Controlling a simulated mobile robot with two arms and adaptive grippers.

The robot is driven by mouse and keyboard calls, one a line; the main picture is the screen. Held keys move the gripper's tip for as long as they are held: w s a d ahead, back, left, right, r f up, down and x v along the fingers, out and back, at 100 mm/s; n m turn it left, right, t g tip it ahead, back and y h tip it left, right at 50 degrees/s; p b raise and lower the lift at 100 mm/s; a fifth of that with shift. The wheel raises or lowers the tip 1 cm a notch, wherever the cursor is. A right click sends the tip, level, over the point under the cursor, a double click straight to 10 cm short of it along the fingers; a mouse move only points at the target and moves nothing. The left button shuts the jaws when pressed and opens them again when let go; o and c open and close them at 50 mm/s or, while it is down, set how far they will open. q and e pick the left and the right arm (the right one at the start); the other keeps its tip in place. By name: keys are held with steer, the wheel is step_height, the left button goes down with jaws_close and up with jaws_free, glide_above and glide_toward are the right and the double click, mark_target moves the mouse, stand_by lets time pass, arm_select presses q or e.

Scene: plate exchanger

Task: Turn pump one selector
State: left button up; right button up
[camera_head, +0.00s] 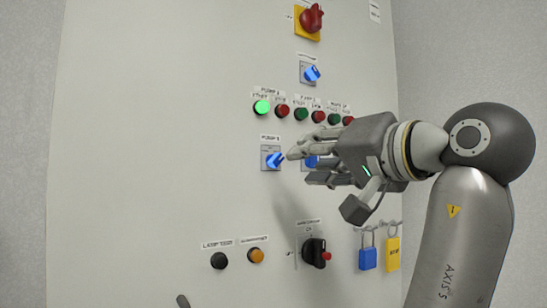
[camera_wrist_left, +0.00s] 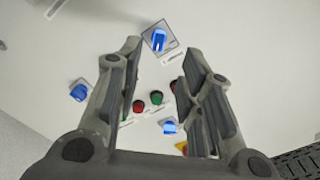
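A blue selector knob on a square plate (camera_head: 272,158) sits on the panel under a label that seems to read "PUMP", its number too small to read surely. My left gripper (camera_head: 301,167) is open and empty, just right of this selector in the head view. In the left wrist view a blue selector (camera_wrist_left: 160,40) shows beyond and between the tips of my open left gripper (camera_wrist_left: 160,52). I cannot tell whether a finger touches it. A second blue selector (camera_head: 311,162) is partly hidden behind the fingers. My right gripper is not seen.
A row of buttons, with a lit green one (camera_head: 262,107), runs above the gripper. Higher are another blue selector (camera_head: 311,73) and a red switch (camera_head: 312,17). Below are a black rotary switch (camera_head: 315,252) and blue (camera_head: 367,258) and yellow (camera_head: 393,253) padlocks. The panel's left side is bare.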

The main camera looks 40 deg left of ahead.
mark_target(278, 162)
arm_select(q)
steer(key=p+x, duration=0.4)
steer(key=x, duration=0.5)
steer(key=shift+w+a+r+p, duration=0.1)
steer(key=shift+w+a+p, duration=0.1)
steer(key=shift+p, duration=0.1)
steer(key=shift+w+a, duration=0.1)
steer(key=shift+a, duration=0.35)
steer(key=shift+w, duration=0.1)
jaws_close()
